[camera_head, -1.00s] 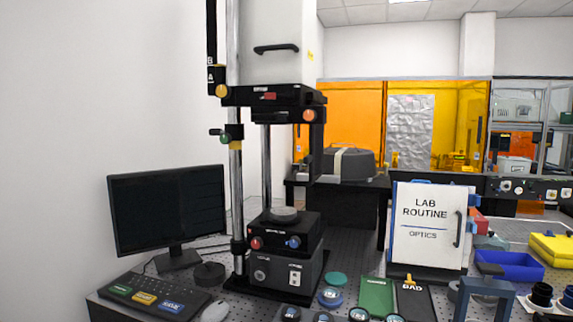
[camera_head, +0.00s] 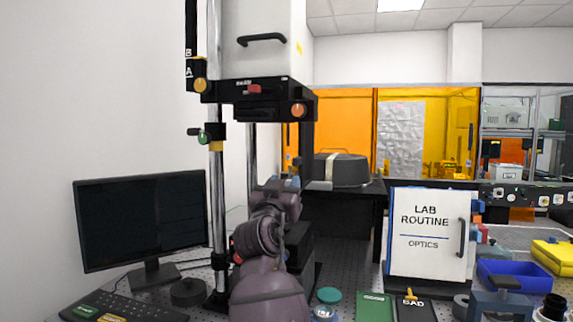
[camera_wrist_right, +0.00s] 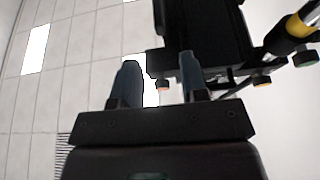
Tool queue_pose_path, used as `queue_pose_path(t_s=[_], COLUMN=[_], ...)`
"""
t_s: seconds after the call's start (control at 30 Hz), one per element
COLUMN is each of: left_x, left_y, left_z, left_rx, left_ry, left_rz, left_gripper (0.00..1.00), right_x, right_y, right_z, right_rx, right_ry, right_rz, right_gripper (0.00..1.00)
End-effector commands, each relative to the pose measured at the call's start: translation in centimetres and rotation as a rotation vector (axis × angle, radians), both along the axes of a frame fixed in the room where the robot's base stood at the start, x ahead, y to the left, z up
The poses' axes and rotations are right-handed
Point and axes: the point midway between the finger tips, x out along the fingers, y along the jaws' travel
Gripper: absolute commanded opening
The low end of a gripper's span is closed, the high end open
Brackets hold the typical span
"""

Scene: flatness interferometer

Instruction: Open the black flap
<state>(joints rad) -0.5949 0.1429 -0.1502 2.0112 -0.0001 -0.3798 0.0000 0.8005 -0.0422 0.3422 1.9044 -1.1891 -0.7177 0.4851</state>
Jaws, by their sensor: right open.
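The black optics head (camera_head: 225,91) of the interferometer hangs on the post, with a red tab on its front. A black block (camera_head: 262,110) just under it, with an orange knob at its right end, looks like the black flap, but I cannot be sure. My right gripper (camera_head: 280,183) is below this block and apart from it, on the end of my raised arm. In the right wrist view the same gripper (camera_wrist_right: 158,78) is open and empty, pointing up towards black parts (camera_wrist_right: 205,35) of the instrument. My left gripper does not show.
A monitor (camera_head: 140,222) and keyboard (camera_head: 115,308) stand at the left. The chrome post (camera_head: 217,180) rises left of my arm, with a green knob (camera_head: 204,138). A white "LAB ROUTINE" board (camera_head: 428,262) stands at the right, near a blue bin (camera_head: 513,275). My arm covers much of the lower stage.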

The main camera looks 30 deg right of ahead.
Motion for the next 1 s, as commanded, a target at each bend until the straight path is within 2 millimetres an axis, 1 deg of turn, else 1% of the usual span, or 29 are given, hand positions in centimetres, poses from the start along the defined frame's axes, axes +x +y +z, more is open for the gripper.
queue_pose_path(t_s=[0.17, 0.43, 0.6, 0.7, 0.8, 1.0], left_x=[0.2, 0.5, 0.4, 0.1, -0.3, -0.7], left_y=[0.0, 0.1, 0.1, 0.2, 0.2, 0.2], left_z=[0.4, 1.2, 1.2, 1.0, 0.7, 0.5], left_rx=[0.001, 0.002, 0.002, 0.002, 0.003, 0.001], left_ry=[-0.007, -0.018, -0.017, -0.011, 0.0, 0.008], left_rz=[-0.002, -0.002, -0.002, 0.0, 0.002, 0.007], left_gripper=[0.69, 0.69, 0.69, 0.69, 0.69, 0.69], right_x=[0.7, 3.3, 4.9, 5.6, 6.1, 6.5], right_y=[-0.9, -4.0, -5.9, -6.7, -7.2, -7.6], right_z=[0.8, 2.6, 3.5, 3.9, 4.1, 4.2], right_rx=[-0.001, -0.001, 0.0, -0.001, 0.0, 0.0], right_ry=[-0.003, -0.002, -0.003, -0.001, -0.001, -0.002], right_rz=[-0.004, -0.004, -0.002, -0.003, -0.002, -0.001], right_gripper=[0.4, 0.4, 0.4, 0.4, 0.4, 0.4])
